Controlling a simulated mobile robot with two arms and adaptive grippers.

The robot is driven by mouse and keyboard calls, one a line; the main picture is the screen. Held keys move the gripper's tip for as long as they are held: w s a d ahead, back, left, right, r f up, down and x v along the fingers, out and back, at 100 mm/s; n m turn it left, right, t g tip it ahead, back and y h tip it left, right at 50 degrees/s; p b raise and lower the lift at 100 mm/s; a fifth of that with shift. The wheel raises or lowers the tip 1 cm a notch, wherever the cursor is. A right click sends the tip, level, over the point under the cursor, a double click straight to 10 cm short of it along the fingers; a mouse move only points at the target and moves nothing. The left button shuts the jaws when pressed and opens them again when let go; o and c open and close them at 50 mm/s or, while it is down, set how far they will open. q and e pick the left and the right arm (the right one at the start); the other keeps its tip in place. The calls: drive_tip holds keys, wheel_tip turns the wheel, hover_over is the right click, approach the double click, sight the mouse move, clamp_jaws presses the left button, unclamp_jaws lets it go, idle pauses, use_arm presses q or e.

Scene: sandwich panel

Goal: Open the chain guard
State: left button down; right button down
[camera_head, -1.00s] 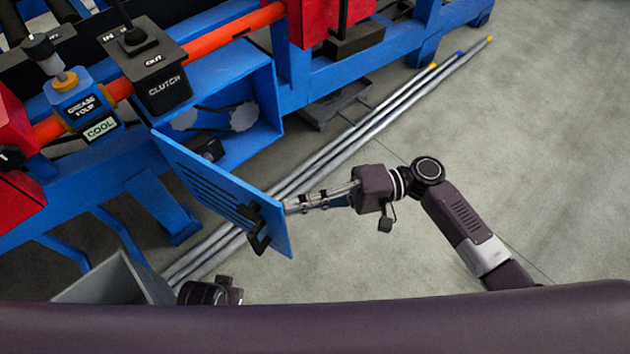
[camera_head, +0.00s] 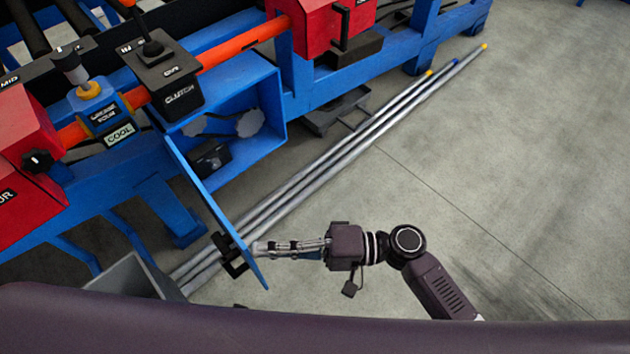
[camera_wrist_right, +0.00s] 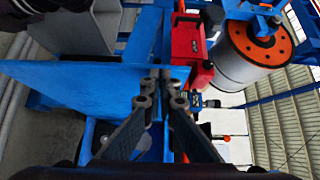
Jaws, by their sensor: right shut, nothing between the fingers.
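The chain guard is a blue hinged door (camera_head: 205,200) on a blue box (camera_head: 262,120) of the machine. The door stands swung out from the box, seen nearly edge-on in the head view, and the chain wheels (camera_head: 249,123) inside the box show. A black handle (camera_head: 232,254) sits near its free end. My right gripper (camera_head: 262,248) is shut and empty, its fingertips at the inner face of the door near the free end. In the right wrist view the door (camera_wrist_right: 70,95) spreads left of the closed fingertips (camera_wrist_right: 163,76). My left gripper is not in view.
Several long metal rods (camera_head: 330,160) lie on the floor beneath the door. A grey bin (camera_head: 130,277) stands at the lower left. A clutch lever box (camera_head: 165,85) is above the guard. The floor to the right is clear.

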drive_tip(key=shift+s+a, duration=0.1)
idle(0.4)
drive_tip(key=d, duration=1.2)
drive_tip(key=shift+w, duration=0.45)
